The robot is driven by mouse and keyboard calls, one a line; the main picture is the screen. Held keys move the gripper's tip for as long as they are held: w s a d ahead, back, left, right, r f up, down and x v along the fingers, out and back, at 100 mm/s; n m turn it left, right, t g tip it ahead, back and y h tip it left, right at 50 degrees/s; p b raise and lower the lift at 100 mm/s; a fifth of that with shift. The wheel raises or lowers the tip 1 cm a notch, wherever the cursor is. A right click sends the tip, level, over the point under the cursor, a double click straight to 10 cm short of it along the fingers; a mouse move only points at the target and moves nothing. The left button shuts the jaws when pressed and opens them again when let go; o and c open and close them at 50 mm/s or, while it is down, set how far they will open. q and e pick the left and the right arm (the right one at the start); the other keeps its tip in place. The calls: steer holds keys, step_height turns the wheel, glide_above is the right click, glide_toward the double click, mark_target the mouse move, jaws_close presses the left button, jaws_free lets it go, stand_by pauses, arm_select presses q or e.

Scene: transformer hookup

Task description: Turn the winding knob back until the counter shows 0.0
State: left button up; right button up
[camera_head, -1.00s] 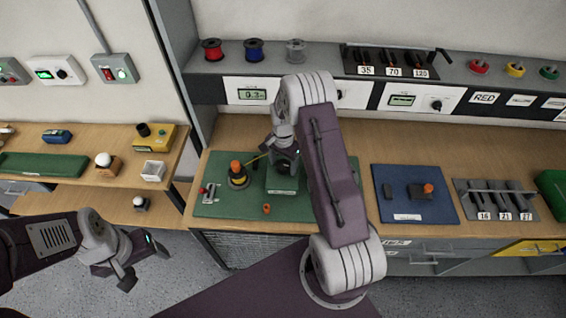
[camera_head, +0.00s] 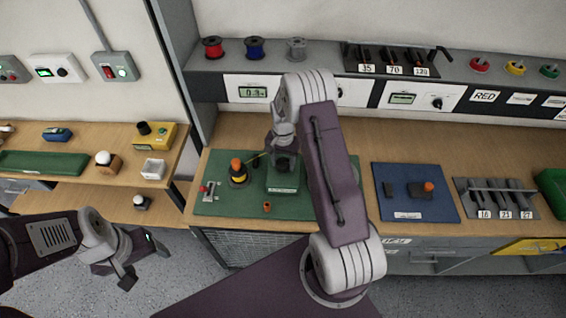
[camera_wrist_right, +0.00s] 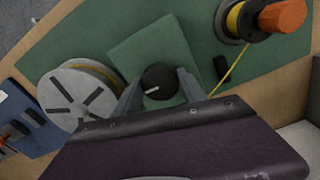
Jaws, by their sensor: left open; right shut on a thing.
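The winding knob (camera_wrist_right: 158,79) is black with a white pointer line and stands on a green block (camera_wrist_right: 150,45), which also shows in the head view (camera_head: 283,184). My right gripper (camera_wrist_right: 159,88) is shut on the knob, a finger on either side; in the head view the arm largely hides it (camera_head: 284,160). The counter (camera_head: 253,92) on the back panel seems to read 0.3, though its digits are small. My left gripper (camera_head: 130,270) is open and empty, left of the bench in front of the shelf.
A grey reel (camera_wrist_right: 80,94) and an orange-topped spool with yellow wire (camera_wrist_right: 240,20) flank the block in the wrist view. The spool stands on the green mat (camera_head: 225,208) in the head view. A blue mat (camera_head: 408,207) lies to the right.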

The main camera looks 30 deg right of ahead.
steer(key=n, duration=0.3)
steer(key=shift+n, duration=0.3)
steer(key=n, duration=0.3)
steer(key=shift+d+n, duration=0.1)
steer(key=shift+n, duration=0.2)
steer(key=n, duration=0.3)
steer(key=shift+n+b, duration=0.3)
steer(key=shift+b, duration=0.05)
steer(key=shift+n, duration=1.8)
steer(key=o, duration=1.3)
steer(key=shift+o, duration=0.3)
steer(key=shift+w, duration=0.1)
